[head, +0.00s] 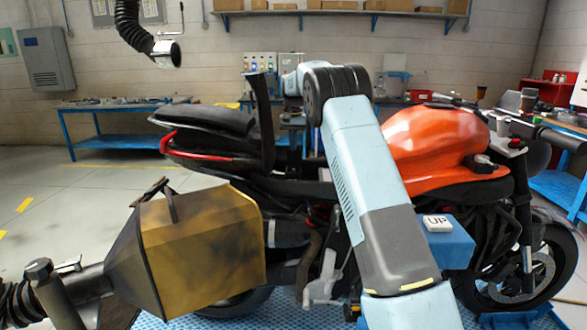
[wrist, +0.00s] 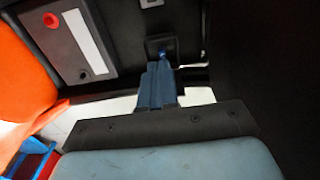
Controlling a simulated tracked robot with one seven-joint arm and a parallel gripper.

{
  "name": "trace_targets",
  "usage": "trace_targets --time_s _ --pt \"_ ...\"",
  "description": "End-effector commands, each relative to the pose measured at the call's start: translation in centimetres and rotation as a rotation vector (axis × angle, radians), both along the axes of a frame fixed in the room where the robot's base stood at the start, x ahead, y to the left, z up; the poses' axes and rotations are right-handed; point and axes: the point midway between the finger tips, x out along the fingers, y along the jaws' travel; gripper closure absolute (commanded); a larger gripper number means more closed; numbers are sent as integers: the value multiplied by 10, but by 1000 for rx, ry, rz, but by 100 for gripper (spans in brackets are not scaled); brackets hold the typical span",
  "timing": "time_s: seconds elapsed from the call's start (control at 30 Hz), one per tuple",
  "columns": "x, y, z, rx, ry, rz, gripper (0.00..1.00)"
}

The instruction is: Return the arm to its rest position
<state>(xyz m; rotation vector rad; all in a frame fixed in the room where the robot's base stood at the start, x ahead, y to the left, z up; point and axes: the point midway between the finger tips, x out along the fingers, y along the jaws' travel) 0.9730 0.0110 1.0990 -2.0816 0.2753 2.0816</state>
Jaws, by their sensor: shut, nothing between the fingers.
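My gripper (wrist: 158,70) shows in the wrist view as blue fingers closed together, with nothing between them. It points into the opening under the raised seat of the motorcycle. How far its tips are from the dark parts beyond is hard to tell. In the head view my arm (head: 365,170) rises from the bottom right to a bent elbow above the motorcycle. The forearm turns away behind it, and the gripper is hidden there. The motorcycle's orange tank (head: 435,145) is right of the arm and also shows at the left of the wrist view (wrist: 22,85).
The raised black seat (head: 262,125) stands upright left of my elbow. A battery-like box with a red cap (wrist: 75,45) lies in the wrist view. A yellow-brown hood (head: 205,245) is front left. A black hose (head: 135,25) hangs above. A blue control box (head: 450,245) is at right.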

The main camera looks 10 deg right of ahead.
Motion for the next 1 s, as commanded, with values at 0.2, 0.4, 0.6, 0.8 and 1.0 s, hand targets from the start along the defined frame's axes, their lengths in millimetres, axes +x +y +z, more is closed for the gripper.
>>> trace_targets --time_s 0.2,0.4,0.6,0.8,1.0 --pt "-2 -1 3 0 -3 0 100" --pt "-28 -5 37 8 -34 8 100" --pt "-75 -11 80 17 -79 23 100" --pt "-128 -14 116 23 -128 44 100" --pt "-186 -16 143 26 -175 67 100"
